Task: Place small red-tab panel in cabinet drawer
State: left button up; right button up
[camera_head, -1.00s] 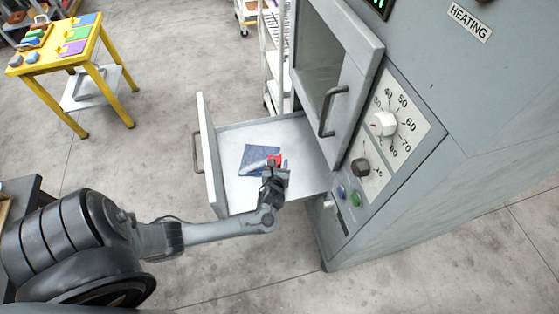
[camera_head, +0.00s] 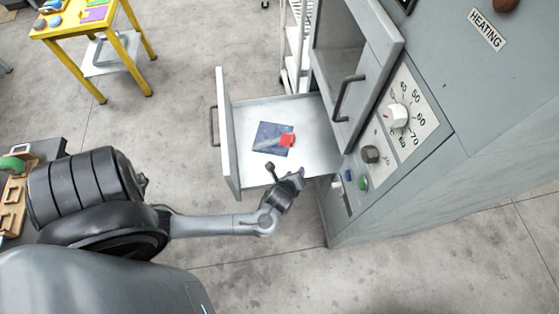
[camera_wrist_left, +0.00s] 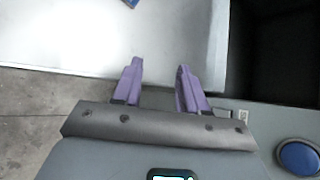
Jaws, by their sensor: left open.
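The small blue panel with a red tab (camera_head: 272,139) lies flat in the open, white-bottomed cabinet drawer (camera_head: 312,165). Its red tab is on its right side. My left gripper (camera_head: 285,170) is open and empty at the drawer's near edge, apart from the panel. In the left wrist view its two purple fingers (camera_wrist_left: 160,82) are spread with nothing between them, over the drawer rim (camera_wrist_left: 60,66). A blue corner of the panel (camera_wrist_left: 131,2) shows at the top of that view. My right gripper is not in view.
The grey heating cabinet (camera_head: 420,170) stands at the right, with its upper door handle (camera_head: 347,96) above the drawer and knobs and buttons beside it. A yellow table (camera_head: 84,32) is at the upper left.

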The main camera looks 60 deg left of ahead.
pick_arm(q)
jog(key=s+d+r+n+g+h, duration=0.2)
jog(key=s+d+r+n, duration=0.3)
jog(key=n, duration=0.4)
jog(key=s+d+r+n+g+h, duration=0.2)
jog(key=s+d+r+n+h, duration=0.2)
jog(key=s+r+n, duration=0.4)
jog(key=shift+d+r+n, duration=0.45)
jog(key=shift+d+n, duration=0.25)
jog(key=shift+d, duration=0.1)
jog(key=shift+r, duration=0.1)
